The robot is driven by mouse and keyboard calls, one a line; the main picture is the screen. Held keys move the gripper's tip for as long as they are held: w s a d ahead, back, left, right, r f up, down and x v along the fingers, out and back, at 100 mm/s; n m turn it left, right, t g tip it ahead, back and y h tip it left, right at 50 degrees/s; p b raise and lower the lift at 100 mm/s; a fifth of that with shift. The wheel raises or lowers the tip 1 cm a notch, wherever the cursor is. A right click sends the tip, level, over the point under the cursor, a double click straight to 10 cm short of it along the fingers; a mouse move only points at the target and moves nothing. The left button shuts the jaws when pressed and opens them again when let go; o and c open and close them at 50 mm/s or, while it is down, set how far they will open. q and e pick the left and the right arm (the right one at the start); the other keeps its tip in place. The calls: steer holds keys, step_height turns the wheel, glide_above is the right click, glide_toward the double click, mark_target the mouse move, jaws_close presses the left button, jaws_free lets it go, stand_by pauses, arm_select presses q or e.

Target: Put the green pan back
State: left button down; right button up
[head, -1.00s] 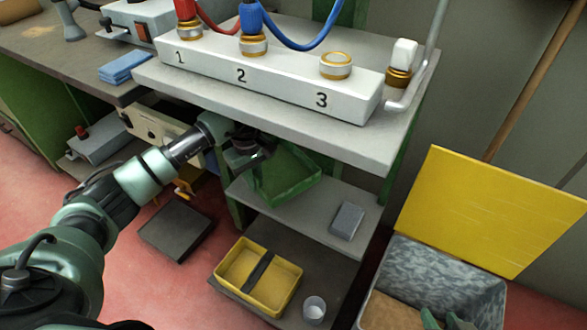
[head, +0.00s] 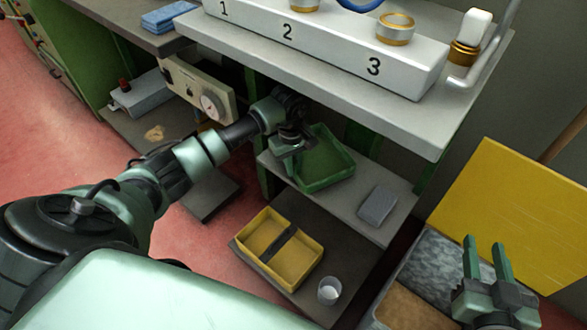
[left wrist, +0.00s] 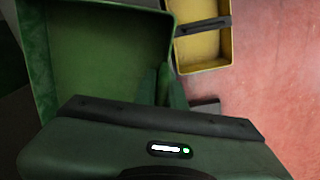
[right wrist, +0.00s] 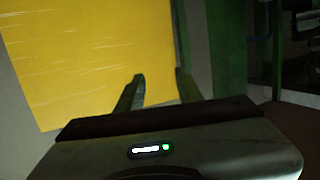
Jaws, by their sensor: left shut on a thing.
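The green pan (head: 328,165) is a shallow rectangular tray at the middle shelf (head: 375,182) under the bench top. My left gripper (head: 292,146) is shut on the pan's near left edge. In the left wrist view the pan (left wrist: 100,50) fills the upper left, with the fingers (left wrist: 165,88) at its wall. I cannot tell whether the pan rests fully on the shelf. My right gripper (head: 487,262) is open and empty at the lower right, in front of a yellow panel (head: 520,215). It also shows open in the right wrist view (right wrist: 158,82).
A grey block (head: 377,205) lies on the middle shelf, right of the pan. Below stand a yellow divided tray (head: 312,262) and a small cup (head: 329,290). The bench top's edge (head: 330,104) overhangs the pan. A speckled bin (head: 432,262) stands at the right.

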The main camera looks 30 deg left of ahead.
arm_select(q)
steer(key=shift+f, duration=0.15)
arm_select(e)
steer(key=shift+w+a+r, duration=0.1)
steer(key=shift+r, duration=0.25)
arm_select(q)
steer(key=shift+f, duration=0.1)
arm_select(e)
steer(key=shift+r+t, duration=0.2)
steer(key=shift+t, duration=0.1)
arm_select(q)
steer(key=c, duration=1.5)
jaws_free()
arm_select(e)
steer(key=shift+w+r, duration=0.1)
steer(key=shift+r, duration=0.2)
